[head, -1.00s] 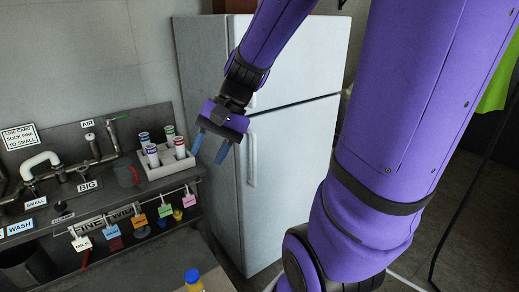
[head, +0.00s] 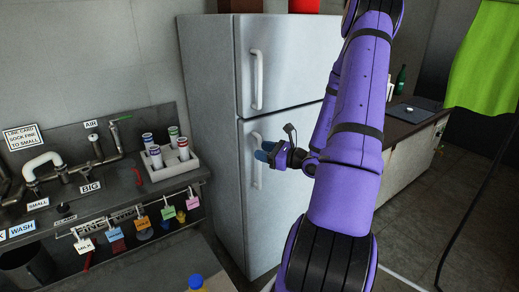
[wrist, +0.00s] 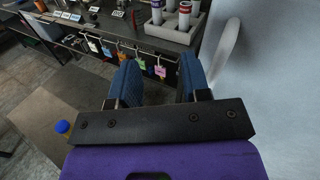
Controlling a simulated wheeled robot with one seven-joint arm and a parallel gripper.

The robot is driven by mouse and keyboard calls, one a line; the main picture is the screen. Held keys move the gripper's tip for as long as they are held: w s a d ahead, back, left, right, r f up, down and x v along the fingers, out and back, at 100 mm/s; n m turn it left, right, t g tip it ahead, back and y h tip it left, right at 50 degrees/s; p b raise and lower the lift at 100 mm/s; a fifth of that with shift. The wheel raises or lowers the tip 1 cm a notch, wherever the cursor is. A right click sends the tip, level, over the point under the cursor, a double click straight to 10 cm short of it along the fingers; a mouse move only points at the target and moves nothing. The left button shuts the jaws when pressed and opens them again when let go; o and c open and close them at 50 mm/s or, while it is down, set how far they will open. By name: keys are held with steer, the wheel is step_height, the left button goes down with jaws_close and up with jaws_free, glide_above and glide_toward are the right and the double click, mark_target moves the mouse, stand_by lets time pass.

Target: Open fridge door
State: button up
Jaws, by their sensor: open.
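The white fridge (head: 291,107) stands in the middle of the head view with both doors shut. Its upper door has a vertical white handle (head: 257,79). The lower door's handle (head: 257,165) is partly behind my gripper in the head view. My gripper (head: 262,152) is open, its blue fingers pointing left in front of the lower handle. In the wrist view the open fingers (wrist: 158,85) have nothing between them, and a white handle (wrist: 223,53) curves just to the right of the right finger. I cannot tell whether they touch.
A grey sink bench (head: 75,195) with taps and hanging tags is left of the fridge. A white rack (head: 173,167) of tubes stands on it. A yellow bottle with a blue cap (head: 196,284) is at the bottom. A dark counter (head: 395,122) is at right.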

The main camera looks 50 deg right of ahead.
steer(key=s+d+f+m+t+h, duration=0.1)
steer(key=s+d+f+m+h, duration=0.2)
steer(key=d+f+m+h, duration=0.25)
steer(key=w, duration=1.1)
steer(key=shift+d+r+y, duration=0.35)
steer(key=shift+d+r, duration=0.05)
steer(key=shift+d, duration=0.05)
steer(key=shift+n, duration=0.25)
steer(key=shift+c, duration=0.3)
steer(key=shift+s, duration=0.1)
jaws_close()
